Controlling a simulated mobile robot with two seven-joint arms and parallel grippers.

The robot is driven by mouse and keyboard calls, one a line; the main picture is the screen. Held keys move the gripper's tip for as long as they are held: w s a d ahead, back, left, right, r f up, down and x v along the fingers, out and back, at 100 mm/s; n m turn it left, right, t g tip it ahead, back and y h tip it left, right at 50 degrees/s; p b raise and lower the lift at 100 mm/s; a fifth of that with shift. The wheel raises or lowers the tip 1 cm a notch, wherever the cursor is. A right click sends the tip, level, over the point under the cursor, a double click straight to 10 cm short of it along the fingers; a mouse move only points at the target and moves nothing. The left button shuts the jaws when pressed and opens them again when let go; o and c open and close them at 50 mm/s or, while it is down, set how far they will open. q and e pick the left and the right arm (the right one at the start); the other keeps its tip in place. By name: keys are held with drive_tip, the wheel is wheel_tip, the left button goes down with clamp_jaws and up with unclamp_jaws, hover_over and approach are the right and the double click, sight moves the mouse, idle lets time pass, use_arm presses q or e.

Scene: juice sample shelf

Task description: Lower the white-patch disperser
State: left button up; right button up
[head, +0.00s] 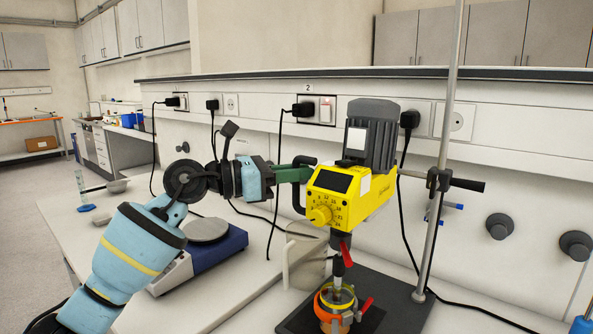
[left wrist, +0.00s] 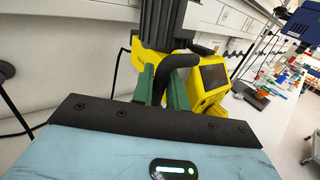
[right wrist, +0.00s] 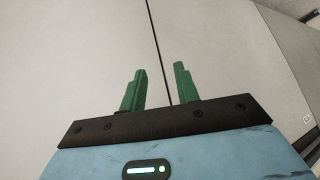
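The disperser (head: 345,195) is yellow with a dark grey motor, and a white patch (head: 356,138) on the motor. It is clamped to an upright metal rod (head: 440,150). Its shaft (head: 338,268) points down into an orange-ringed vessel (head: 337,305) on a dark base plate. My left gripper (head: 297,173) is at the disperser's black side handle. In the left wrist view its green fingers (left wrist: 162,88) lie on both sides of the handle (left wrist: 174,67) and appear closed on it. My right gripper (right wrist: 157,88) shows only in the right wrist view, open and empty.
A white jug (head: 303,258) stands left of the vessel. A blue-and-white balance (head: 205,250) stands further left on the bench. Black cables hang from wall sockets behind. The bench front left is clear.

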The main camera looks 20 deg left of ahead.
use_arm(q)
drive_tip(key=shift+o, duration=1.2)
drive_tip(key=shift+f, duration=0.4)
drive_tip(key=shift+o, duration=0.3)
drive_tip(key=shift+r, duration=0.25)
use_arm(e)
drive_tip(key=shift+s, duration=0.25)
